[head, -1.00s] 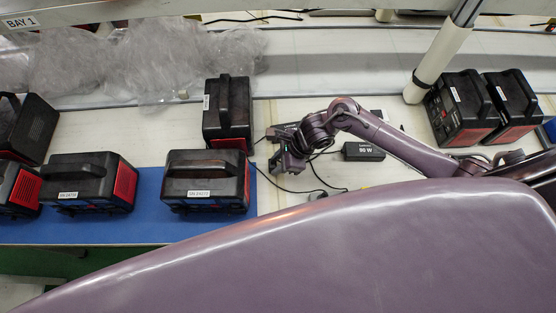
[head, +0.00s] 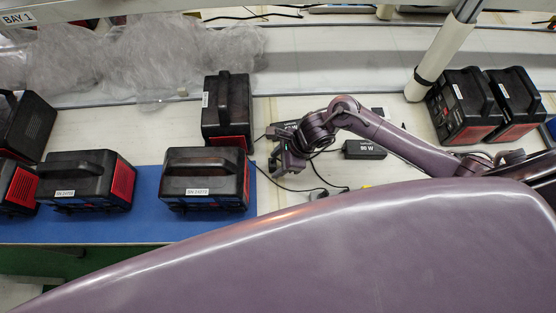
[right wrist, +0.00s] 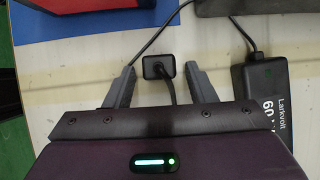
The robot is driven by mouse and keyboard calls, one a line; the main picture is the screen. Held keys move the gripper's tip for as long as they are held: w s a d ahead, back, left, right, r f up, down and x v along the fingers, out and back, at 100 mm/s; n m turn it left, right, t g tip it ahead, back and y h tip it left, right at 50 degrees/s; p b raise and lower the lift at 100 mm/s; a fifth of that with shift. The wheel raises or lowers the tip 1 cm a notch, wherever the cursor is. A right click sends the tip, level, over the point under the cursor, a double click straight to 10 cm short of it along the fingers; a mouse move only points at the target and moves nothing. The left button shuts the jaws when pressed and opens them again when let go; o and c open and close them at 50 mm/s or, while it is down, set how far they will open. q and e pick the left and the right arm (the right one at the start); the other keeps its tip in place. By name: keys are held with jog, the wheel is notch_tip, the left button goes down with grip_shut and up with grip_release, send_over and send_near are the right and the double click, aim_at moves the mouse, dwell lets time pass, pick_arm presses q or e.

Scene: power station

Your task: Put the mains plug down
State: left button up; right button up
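The mains plug (right wrist: 159,67) is a small black block with a cable, seen in the right wrist view. It sits over the pale bench between the two fingers of my right gripper (right wrist: 161,69). A gap shows on both sides of the plug, and neither finger touches it. In the head view my right gripper (head: 274,164) is low over the bench, just right of the blue mat. The plug cannot be made out there. My left gripper is not in view.
A black 60 W adapter (right wrist: 259,82) lies right of the gripper; a 90 W adapter (head: 365,149) lies farther right. Black power stations stand on the blue mat (head: 150,225), behind it (head: 227,105) and at right (head: 463,105). Loose cables cross the bench near my gripper.

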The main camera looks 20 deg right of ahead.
jog(key=shift+r, duration=0.1)
jog(key=shift+d+r+p, duration=0.1)
jog(key=shift+r+p, duration=0.5)
jog(key=shift+p, duration=0.25)
jog(key=b+v, duration=0.2)
jog(key=v, duration=0.9)
jog(key=shift+d+r, duration=0.15)
jog(key=shift+s, duration=0.1)
